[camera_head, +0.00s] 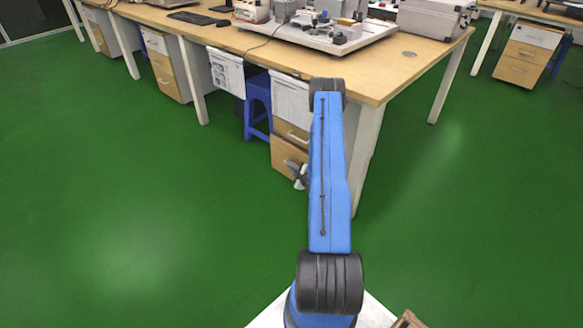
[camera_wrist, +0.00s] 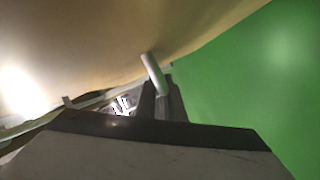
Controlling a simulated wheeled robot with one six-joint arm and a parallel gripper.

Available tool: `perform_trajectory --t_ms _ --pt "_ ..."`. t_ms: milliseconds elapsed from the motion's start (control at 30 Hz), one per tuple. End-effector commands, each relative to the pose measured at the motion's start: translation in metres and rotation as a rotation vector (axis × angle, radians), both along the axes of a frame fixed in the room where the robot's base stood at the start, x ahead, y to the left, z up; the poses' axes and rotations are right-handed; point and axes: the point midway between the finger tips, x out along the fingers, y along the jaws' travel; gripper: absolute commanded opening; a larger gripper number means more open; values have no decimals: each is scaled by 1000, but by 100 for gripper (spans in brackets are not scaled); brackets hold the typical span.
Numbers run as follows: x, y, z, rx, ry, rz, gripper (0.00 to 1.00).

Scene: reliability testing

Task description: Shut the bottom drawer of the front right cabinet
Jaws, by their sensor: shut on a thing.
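The front right cabinet stands under the near right end of the long desk. Its bottom drawer (camera_head: 282,156) has a light wooden front; how far out it stands is hard to tell. My gripper (camera_head: 299,176) is at that front, low down and partly behind my blue arm. In the wrist view, my gripper (camera_wrist: 163,98) is shut on the drawer's round metal handle (camera_wrist: 152,70). The wooden drawer front (camera_wrist: 110,45) fills the top left there. The drawer's inside is not visible in the head view.
A blue stool (camera_head: 258,103) stands left of the cabinet. The desk leg (camera_head: 366,145) is close to the right of my arm. The desk top (camera_head: 400,72) holds equipment. Green floor (camera_head: 130,200) is clear to the left and right.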

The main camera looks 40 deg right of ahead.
Motion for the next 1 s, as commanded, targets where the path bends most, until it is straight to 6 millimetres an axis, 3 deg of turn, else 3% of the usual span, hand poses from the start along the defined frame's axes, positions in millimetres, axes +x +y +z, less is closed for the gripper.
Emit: perform_trajectory --t_ms 767,1000 --pt "0 -1 -1 1 1 -1 0" --pt "2 -31 0 0 0 -1 0"
